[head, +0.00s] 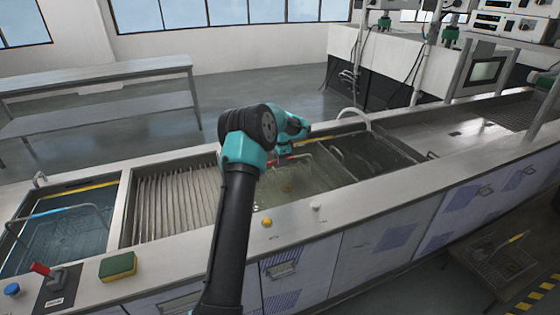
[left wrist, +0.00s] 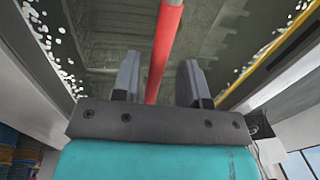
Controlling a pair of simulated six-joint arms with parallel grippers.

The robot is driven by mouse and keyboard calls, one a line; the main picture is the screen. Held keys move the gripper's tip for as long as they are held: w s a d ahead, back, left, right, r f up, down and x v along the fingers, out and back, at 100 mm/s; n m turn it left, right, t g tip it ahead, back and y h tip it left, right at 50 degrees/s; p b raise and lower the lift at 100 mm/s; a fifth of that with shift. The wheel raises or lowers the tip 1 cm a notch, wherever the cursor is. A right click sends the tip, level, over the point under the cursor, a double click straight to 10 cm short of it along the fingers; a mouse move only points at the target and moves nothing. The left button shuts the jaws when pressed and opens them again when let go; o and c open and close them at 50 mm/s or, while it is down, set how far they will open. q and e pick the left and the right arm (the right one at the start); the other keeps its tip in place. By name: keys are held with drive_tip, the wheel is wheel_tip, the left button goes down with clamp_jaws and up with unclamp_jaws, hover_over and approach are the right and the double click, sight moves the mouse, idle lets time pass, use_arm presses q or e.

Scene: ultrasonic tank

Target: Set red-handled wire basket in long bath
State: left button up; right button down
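The red handle (left wrist: 166,45) of the wire basket runs between the two fingers of my left gripper (left wrist: 158,65) in the left wrist view, with a gap on each side. In the head view the left gripper (head: 284,152) is over the middle bath, and a bit of red handle (head: 291,157) shows just below it. Thin wire of the basket shows beside it; most of the basket is hidden or unclear. The middle bath (head: 333,192) holds murky greenish liquid. My right gripper is not in view.
A ribbed bay (head: 160,205) and a blue-liquid bath (head: 60,245) with a cyan-handled wire basket lie left. A dark bath (head: 375,158) lies right. A yellow-handled basket (head: 497,262) stands lower right.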

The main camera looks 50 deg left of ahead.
use_arm(q)
wheel_tip(320, 180, up, 11)
drive_tip(key=d, duration=0.1)
drive_tip(key=shift+s+r, duration=0.15)
drive_tip(key=shift+s, duration=0.05)
drive_tip(key=shift+d, duration=0.2)
idle(0.3)
